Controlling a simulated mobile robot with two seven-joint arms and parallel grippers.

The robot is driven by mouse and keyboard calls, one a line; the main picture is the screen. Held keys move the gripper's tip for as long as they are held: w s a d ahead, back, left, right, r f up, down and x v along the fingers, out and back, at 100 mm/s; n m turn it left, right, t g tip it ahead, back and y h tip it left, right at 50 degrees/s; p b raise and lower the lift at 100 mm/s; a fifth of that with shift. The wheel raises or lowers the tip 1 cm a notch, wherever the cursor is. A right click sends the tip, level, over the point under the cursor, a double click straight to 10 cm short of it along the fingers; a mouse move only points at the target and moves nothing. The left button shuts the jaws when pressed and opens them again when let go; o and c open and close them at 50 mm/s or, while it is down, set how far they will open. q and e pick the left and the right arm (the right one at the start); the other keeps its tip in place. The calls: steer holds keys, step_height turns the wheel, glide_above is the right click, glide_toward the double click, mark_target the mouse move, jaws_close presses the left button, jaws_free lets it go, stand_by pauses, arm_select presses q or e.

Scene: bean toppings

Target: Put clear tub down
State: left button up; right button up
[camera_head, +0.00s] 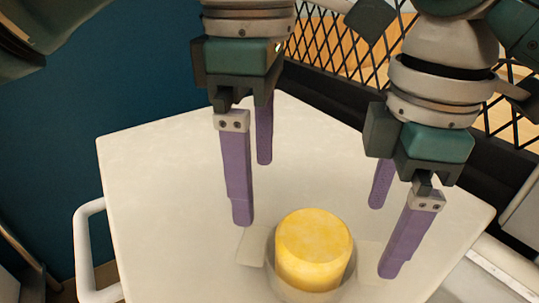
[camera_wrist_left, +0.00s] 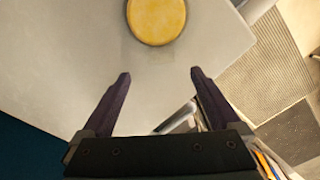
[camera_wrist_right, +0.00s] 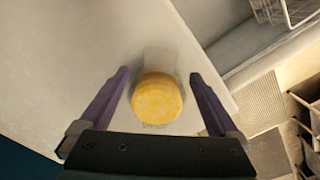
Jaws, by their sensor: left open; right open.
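The clear tub (camera_head: 308,290) stands upright on the pale tabletop, with a yellow round mass (camera_head: 314,248) filling it and rising above its rim. The yellow mass also shows in the left wrist view (camera_wrist_left: 157,20) and in the right wrist view (camera_wrist_right: 157,99). My left gripper (camera_head: 253,192) is open and empty, to the left of the tub and apart from it. My right gripper (camera_head: 384,240) is open, to the right of the tub.
The white tabletop (camera_head: 150,190) is otherwise clear, with free room on the left. A white rail handle (camera_head: 85,250) runs along its left side. A black lattice fence (camera_head: 340,60) stands behind it. A wire basket (camera_wrist_right: 290,10) is at the upper right in the right wrist view.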

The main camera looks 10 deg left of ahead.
step_height(320, 180, up, 4)
steer(key=shift+f, duration=0.1)
steer(key=shift+s, duration=0.1)
